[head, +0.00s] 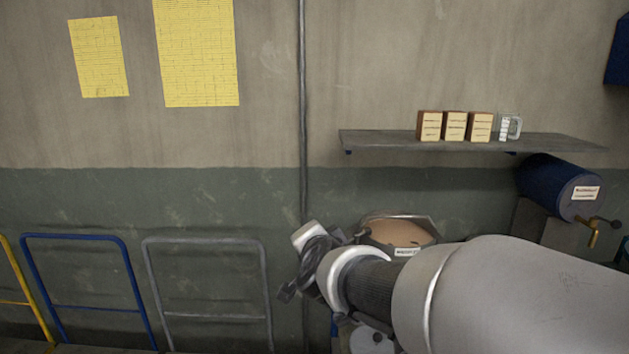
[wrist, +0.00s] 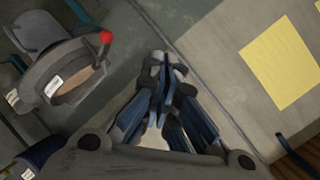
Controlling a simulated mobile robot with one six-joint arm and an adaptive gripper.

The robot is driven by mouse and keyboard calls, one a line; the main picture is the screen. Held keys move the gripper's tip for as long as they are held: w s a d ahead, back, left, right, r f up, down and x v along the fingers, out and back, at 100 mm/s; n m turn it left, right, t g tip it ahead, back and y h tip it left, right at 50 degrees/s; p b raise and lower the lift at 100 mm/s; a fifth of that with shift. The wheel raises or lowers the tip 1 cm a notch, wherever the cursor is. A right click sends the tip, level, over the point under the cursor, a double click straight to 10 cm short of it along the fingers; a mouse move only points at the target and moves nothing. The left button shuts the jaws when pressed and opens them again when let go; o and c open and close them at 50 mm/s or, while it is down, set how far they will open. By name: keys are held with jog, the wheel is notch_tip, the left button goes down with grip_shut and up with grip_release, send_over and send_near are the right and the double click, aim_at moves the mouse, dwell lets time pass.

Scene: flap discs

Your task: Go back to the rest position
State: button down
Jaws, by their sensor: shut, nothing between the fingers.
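My gripper (wrist: 167,72) is shut and empty in the wrist view, its dark, blue-sided fingers drawn together at the tips. In the head view my gripper (head: 287,291) is a small dark shape at the far end of my grey arm, in front of the green lower wall. My arm crosses the lower right of that view and hides what is behind it. No flap disc can be made out in either view.
A labelled grey container (head: 398,232) with tan contents stands close behind my arm; it also shows in the wrist view (wrist: 48,75). A shelf (head: 375,138) holds small boxes (head: 454,126) and a clear mug (head: 510,127). A blue drum (head: 553,185) is at right, metal frames (head: 82,236) at left.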

jog(key=s+d+f+n+g, duration=0.3)
jog(key=s+d, duration=0.2)
jog(key=s, duration=0.6)
jog(key=s+d+f+n+g+h, duration=0.1)
jog(key=s+d+f+n+g, duration=0.2)
jog(key=s, duration=0.9)
jog(key=s+d+f+n+g+h, duration=0.1)
jog(key=s+d+f+n+g, duration=0.2)
jog(key=s+d, duration=0.4)
jog(key=s+f, duration=0.1)
jog(key=s, duration=0.3)
jog(key=shift+s+d+f+n, duration=0.15)
jog(key=shift+s+f+n, duration=0.15)
jog(key=shift+s, duration=0.05)
